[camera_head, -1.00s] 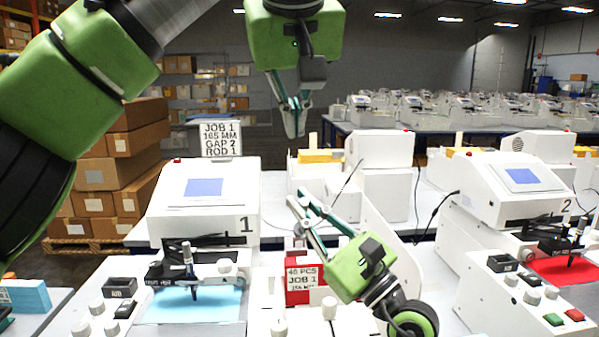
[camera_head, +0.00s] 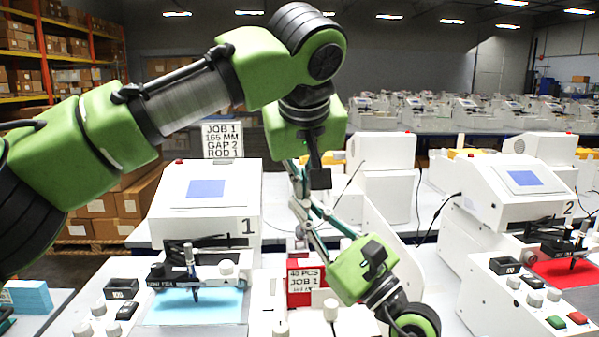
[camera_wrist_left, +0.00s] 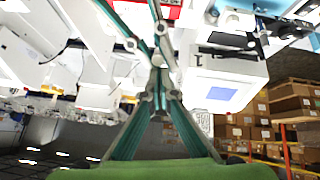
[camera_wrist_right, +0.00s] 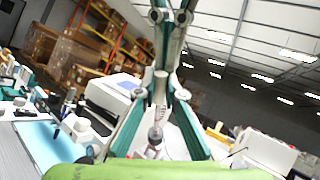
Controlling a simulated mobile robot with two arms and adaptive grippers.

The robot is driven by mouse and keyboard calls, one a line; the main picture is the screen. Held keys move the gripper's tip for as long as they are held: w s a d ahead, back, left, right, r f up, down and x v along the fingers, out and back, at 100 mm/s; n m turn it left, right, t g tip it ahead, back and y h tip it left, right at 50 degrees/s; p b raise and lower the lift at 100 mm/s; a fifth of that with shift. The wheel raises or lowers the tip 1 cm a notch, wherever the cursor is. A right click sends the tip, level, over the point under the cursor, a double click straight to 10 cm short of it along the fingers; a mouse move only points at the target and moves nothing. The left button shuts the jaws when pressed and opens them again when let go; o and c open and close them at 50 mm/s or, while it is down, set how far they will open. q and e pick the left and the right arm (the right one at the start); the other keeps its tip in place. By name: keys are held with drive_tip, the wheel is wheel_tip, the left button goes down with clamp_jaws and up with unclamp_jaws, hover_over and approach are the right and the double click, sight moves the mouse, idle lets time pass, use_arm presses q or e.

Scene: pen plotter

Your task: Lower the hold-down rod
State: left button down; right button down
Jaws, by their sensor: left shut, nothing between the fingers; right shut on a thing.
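Plotter 1 (camera_head: 208,195) is a white machine at left centre. A dark bar assembly (camera_head: 215,240) crosses its front opening above a blue sheet (camera_head: 205,306); I cannot tell whether this is the hold-down rod. My left gripper (camera_head: 300,188) hangs from above, to the right of plotter 1, shut and empty. My right gripper (camera_head: 304,207) reaches up from the lower right, its fingers shut; what they hold is hidden. The two grippers' fingertips meet or overlap in the head view, and their fingers also cross in the left wrist view (camera_wrist_left: 157,52) and right wrist view (camera_wrist_right: 163,70).
A pen holder (camera_head: 191,265) and knobs (camera_head: 98,307) stand at plotter 1's front. A red and white box with a label (camera_head: 303,281) sits below the grippers. Plotter 2 (camera_head: 520,195) stands at right. A job sign (camera_head: 222,139) is behind plotter 1.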

idle(0.3)
use_arm(q)
drive_tip(key=shift+s+d+f+t, duration=0.2)
drive_tip(key=shift+s+f+t, duration=0.1)
drive_tip(key=shift+s+f, duration=0.65)
use_arm(e)
drive_tip(key=shift+s+r, duration=0.1)
use_arm(q)
drive_tip(key=shift+r, duration=0.1)
drive_tip(key=shift+a, duration=0.1)
use_arm(e)
drive_tip(key=shift+s+r, duration=0.1)
drive_tip(key=c, duration=2.1)
unclamp_jaws()
drive_tip(key=shift+s, duration=0.1)
use_arm(q)
drive_tip(key=shift+r, duration=0.1)
